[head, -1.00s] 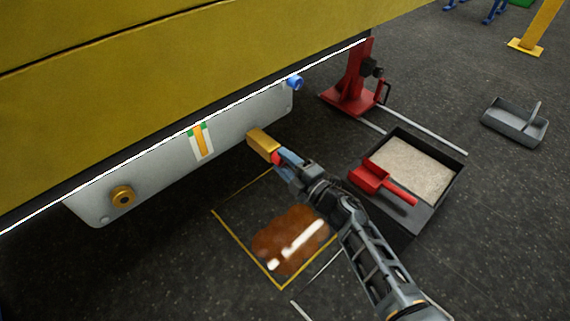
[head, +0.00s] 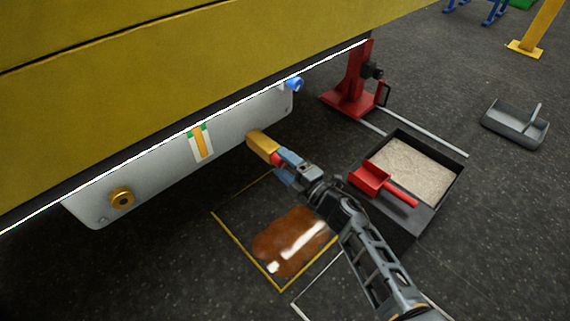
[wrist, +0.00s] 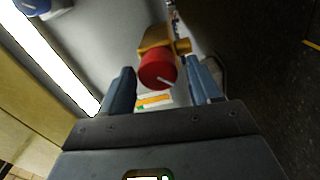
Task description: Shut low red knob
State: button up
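The low red knob (wrist: 157,70) has a white line on its face and sits on a brass valve body (wrist: 155,40) on the grey panel. In the head view a small part of the red knob (head: 276,157) shows between the brass body and my gripper (head: 284,166). In the wrist view my gripper (wrist: 163,88) is open, with one blue-grey finger on each side of the knob. Gaps show between the knob and both fingers. I cannot tell how deep the knob lies between them.
The yellow body overhangs the grey panel (head: 235,130), which also bears a brass fitting (head: 122,198) and a blue knob (head: 295,83). A brown puddle (head: 290,243) lies on the floor below. A sand tray with a red scoop (head: 372,178) and a red stand (head: 350,98) stand to the right.

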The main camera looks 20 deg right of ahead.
jog(key=shift+o, duration=0.4)
jog(key=shift+s, duration=0.1)
jog(key=p+v, duration=0.2)
jog(key=v, duration=0.5)
jog(key=shift+s+p, duration=0.25)
jog(key=shift+p, duration=0.15)
jog(key=shift+d, duration=0.15)
